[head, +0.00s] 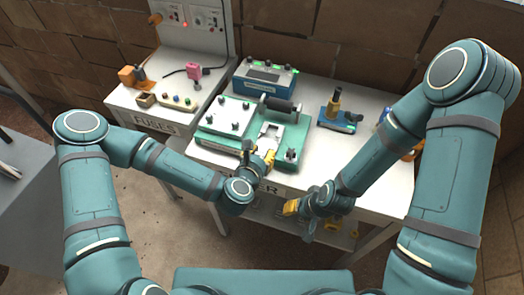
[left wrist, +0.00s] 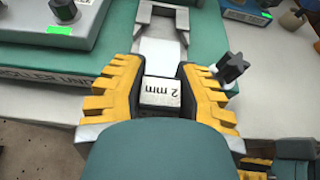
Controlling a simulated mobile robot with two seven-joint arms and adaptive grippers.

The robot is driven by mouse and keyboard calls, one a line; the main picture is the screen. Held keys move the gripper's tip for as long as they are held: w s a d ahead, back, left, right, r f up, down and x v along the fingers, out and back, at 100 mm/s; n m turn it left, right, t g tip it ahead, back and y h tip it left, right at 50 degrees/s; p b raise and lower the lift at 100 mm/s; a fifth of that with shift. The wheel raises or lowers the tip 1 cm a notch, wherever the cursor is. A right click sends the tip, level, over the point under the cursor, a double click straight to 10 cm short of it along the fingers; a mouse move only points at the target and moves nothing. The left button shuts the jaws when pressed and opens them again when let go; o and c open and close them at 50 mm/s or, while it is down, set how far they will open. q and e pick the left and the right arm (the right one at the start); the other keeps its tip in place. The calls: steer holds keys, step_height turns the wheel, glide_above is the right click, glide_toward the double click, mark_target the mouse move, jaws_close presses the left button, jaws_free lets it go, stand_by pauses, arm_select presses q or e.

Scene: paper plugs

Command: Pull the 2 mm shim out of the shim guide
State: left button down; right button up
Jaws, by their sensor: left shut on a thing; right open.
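A white block marked "2 mm", the 2 mm shim (left wrist: 160,92), sits between the yellow-padded fingers of my left gripper (left wrist: 158,95) in the left wrist view. In the head view my left gripper (head: 262,160) is at the front of the green roller unit (head: 205,133), and the shim is hard to make out there. The pale metal shim guide (left wrist: 160,48) lies just beyond the fingertips, with a forked far end. I cannot tell how much of the shim is in it. My right gripper (head: 293,208) is open and empty near the table's front edge.
A dark knob (left wrist: 231,68) stands just right of my left gripper's fingers. A black roller (head: 280,105) and a blue box (head: 265,77) are behind. A blue tool stand (head: 337,119) is at right; the FUSES table (head: 125,105) is at left.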

arm_select(q)
steer(key=shift+s+a, duration=0.1)
steer(key=shift+s, duration=0.15)
steer(key=shift+s+a, duration=0.1)
steer(key=shift+s, duration=0.2)
steer(key=shift+s+a, duration=0.2)
steer(key=shift+s, duration=0.35)
steer(key=s+p, duration=0.1)
steer(key=s+a+p, duration=0.1)
steer(key=s+p, duration=0.1)
stand_by(0.7)
steer(key=shift+w, duration=0.1)
